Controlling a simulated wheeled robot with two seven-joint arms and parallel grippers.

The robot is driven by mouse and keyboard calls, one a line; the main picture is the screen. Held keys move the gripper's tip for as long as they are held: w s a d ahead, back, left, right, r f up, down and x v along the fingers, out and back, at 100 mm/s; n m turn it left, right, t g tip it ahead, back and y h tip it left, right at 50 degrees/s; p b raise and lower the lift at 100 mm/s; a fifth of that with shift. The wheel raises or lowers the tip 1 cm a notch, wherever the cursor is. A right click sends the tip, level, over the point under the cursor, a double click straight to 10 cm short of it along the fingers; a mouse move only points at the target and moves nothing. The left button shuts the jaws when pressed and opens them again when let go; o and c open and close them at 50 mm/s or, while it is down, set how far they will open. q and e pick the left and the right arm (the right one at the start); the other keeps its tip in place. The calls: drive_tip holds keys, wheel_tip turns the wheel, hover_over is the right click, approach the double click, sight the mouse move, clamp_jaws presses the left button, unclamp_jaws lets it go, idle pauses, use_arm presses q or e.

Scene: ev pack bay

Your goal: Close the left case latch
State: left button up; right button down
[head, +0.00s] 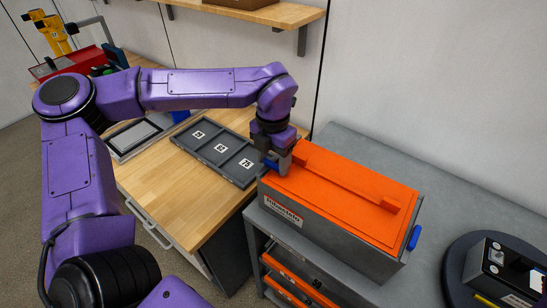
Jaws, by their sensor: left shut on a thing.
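The case (335,215) has a grey body and an orange lid with a long raised handle, and its lid lies down on the body. The left case latch (269,164) is a small blue piece at the case's left end, partly hidden by my gripper. My left gripper (279,164) comes down from above at that end and is shut on the latch. The latch's exact angle cannot be made out. A matching blue latch (414,238) shows at the case's right end. My right gripper is out of view.
The case stands on a grey bench (450,205) with orange drawers below. A dark round turntable (462,265) carrying a module is at right. A wooden workbench (160,175) at left holds a grey numbered tray (213,150). A wall shelf (270,14) hangs above.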

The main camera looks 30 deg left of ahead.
sight(273, 163)
use_arm(q)
drive_tip(key=shift+w+r, duration=0.1)
drive_tip(key=o, duration=1.1)
drive_tip(key=shift+c, duration=0.2)
wheel_tip(273, 163, up, 10)
drive_tip(key=b, duration=0.2)
drive_tip(key=shift+r, duration=0.25)
